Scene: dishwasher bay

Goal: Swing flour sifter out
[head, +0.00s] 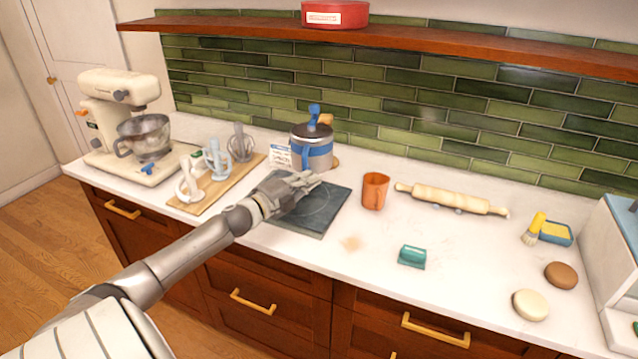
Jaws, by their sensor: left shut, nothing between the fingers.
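The likely flour sifter is a grey canister with a blue band, blue handle and blue top knob (318,150), upright at the back of the counter against the tiles. I cannot be certain that it is the sifter. My left arm reaches in from the lower left. My left gripper (308,182) is shut and empty, above the dark square plate (315,213) and just in front of the canister. I cannot tell whether its fingertips touch the canister. My right gripper is not in view.
A stand mixer (118,95) and a wooden board (215,190) with whisk attachments are on the left. A small card (280,157) stands beside the canister. An orange cup (375,191), rolling pin (455,200) and teal item (412,256) lie right. A shelf (420,41) hangs above.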

